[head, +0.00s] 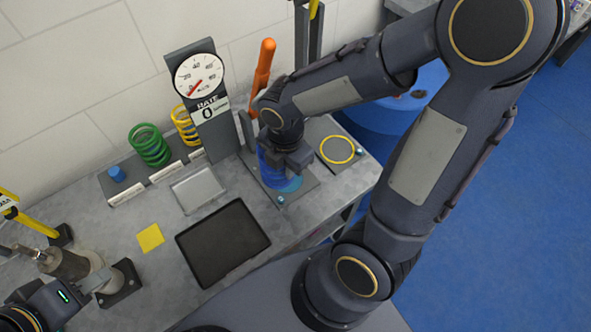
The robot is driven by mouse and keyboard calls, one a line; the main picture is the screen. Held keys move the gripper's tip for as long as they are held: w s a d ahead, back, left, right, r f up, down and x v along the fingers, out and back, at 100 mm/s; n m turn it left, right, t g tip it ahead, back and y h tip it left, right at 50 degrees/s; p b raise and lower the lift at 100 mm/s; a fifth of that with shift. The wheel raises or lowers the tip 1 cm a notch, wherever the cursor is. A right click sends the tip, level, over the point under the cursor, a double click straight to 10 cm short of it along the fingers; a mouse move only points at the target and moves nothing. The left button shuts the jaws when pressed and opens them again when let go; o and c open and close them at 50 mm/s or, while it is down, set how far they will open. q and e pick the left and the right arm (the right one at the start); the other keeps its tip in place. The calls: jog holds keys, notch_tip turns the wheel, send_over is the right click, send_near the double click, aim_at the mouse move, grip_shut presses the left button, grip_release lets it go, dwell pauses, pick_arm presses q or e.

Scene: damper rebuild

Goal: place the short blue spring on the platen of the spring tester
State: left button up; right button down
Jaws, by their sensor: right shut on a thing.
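The short blue spring (266,170) is in my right gripper (278,165), upright at the spring tester. My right gripper is shut on it and hides much of it from above. The platen (292,184) shows as a lighter blue disc edge just under and beside the spring. I cannot tell whether the spring touches it. The tester has a round dial (199,76) on a grey post and an orange lever (263,66). My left gripper (88,285) is at the lower left, by a metal cylinder; its fingers are not clear.
A rack (138,187) holds a green spring (150,146), a yellow spring (185,124) and a bare blue peg (117,174). A black tray (223,243), a grey plate (198,189) and a yellow note (150,238) lie in front. A yellow ring (337,150) lies right of the tester.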

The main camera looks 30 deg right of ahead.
jog(key=shift+w+d+f+b, duration=0.15)
jog(key=shift+w+d+f, duration=0.3)
jog(key=shift+f, duration=0.9)
jog(key=shift+w+d+f+b, duration=0.1)
jog(key=shift+w+d+f, duration=0.15)
jog(key=shift+d+f, duration=0.7)
jog(key=shift+w+d+f+b, duration=0.2)
jog(key=shift+w+f, duration=0.15)
jog(key=shift+f, duration=1.35)
jog(key=shift+f, duration=0.1)
jog(key=shift+f, duration=0.15)
jog(key=c, duration=1.6)
grip_release()
jog(key=shift+o, duration=0.2)
